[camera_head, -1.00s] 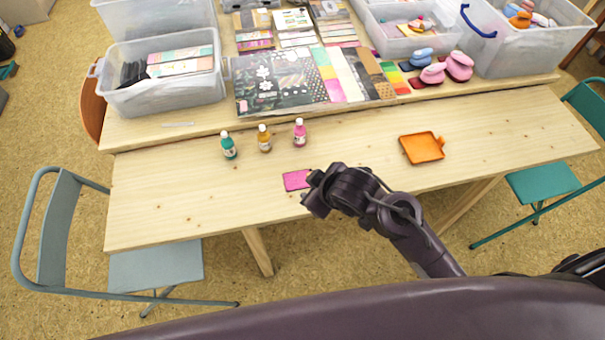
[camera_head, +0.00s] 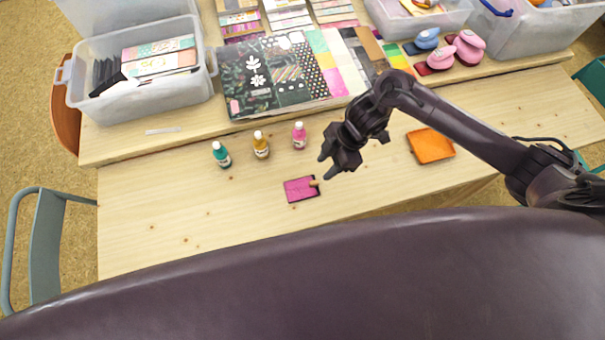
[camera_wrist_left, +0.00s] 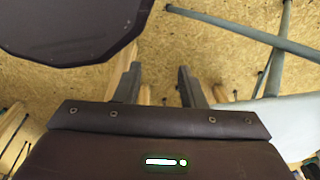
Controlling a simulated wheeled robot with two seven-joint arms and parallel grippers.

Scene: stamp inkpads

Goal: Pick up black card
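Black cards (camera_head: 104,76) stand upright at the left inside the clear plastic bin (camera_head: 150,107) at the upper left of the head view. My left gripper is not in the head view. In the left wrist view my left gripper (camera_wrist_left: 160,84) is open with nothing between its fingers, and floor lies beyond it.
A pink inkpad (camera_head: 298,189) with a small tan-orange piece at its right edge lies near my right gripper. Teal, amber and pink bottles stand behind it. An orange inkpad (camera_head: 430,146) lies right, partly beside my arm. The table's left front is clear.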

